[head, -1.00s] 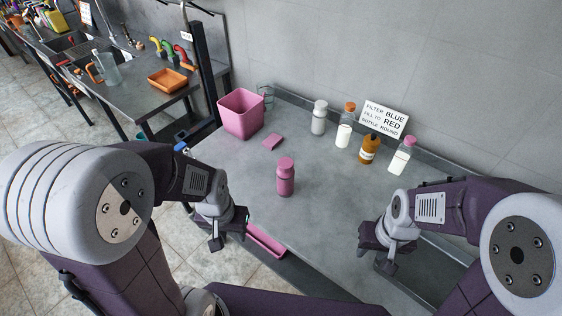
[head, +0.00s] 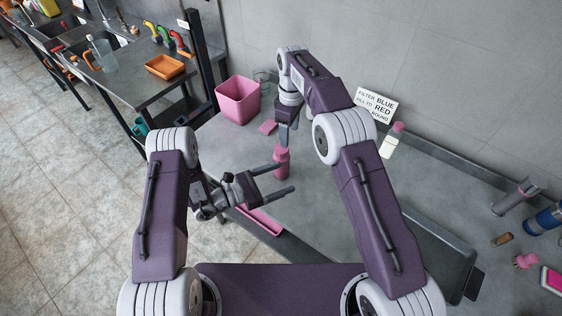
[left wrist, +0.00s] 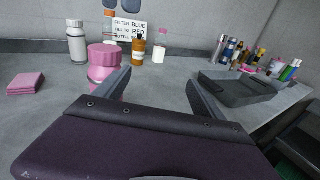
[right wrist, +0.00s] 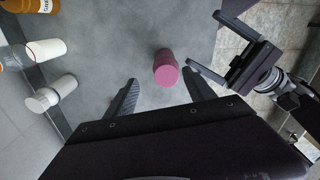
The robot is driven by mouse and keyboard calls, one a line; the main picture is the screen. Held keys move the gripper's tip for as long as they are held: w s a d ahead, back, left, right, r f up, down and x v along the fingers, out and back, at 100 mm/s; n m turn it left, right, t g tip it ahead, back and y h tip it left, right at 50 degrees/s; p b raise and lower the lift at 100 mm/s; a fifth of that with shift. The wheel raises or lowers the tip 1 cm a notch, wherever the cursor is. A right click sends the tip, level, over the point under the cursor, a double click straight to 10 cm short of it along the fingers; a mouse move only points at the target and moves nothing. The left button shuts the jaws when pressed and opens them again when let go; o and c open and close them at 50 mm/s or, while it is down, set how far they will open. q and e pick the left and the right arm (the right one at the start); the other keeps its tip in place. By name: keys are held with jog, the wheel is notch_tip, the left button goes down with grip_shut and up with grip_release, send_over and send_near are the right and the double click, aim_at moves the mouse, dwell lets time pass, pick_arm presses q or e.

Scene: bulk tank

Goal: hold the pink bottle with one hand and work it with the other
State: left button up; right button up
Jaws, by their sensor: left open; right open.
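The pink bottle (head: 281,162) stands upright on the grey bench, its pink cap on. It also shows in the left wrist view (left wrist: 103,62) and the right wrist view (right wrist: 166,70). My left gripper (head: 285,179) is open, low and level at the bottle's left and front, with its fingers pointing toward it. In the left wrist view the bottle is at the left finger, not centred between the fingers. My right gripper (head: 287,132) is above the bottle and points down; in the right wrist view its open fingers (right wrist: 160,88) are either side of the bottle's line. Neither gripper is shut on it.
A pink bin (head: 238,100) and a pink sponge or cloth (head: 268,127) are behind left. A sign (head: 376,104) and a pink-capped bottle (head: 391,140) stand by the wall. A pink tray (head: 262,222) is at the front edge. A dark tray (head: 440,250) is at the right.

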aim_at(281, 158)
pick_arm(q)
jog(key=w+a+f+n+t+y, duration=0.3)
jog(key=w+a+n+t, duration=0.1)
jog(key=a+n+t, duration=0.15)
pick_arm(e)
jog(key=a+n, duration=0.2)
jog(key=shift+a+r, duration=0.2)
jog(key=shift+a, duration=0.1)
pick_arm(q)
jog(key=shift+m, duration=0.45)
jog(key=x, duration=0.9)
jog(key=shift+w+f, duration=0.1)
jog(key=shift+w, duration=0.1)
pick_arm(e)
jog(key=shift+w, duration=0.1)
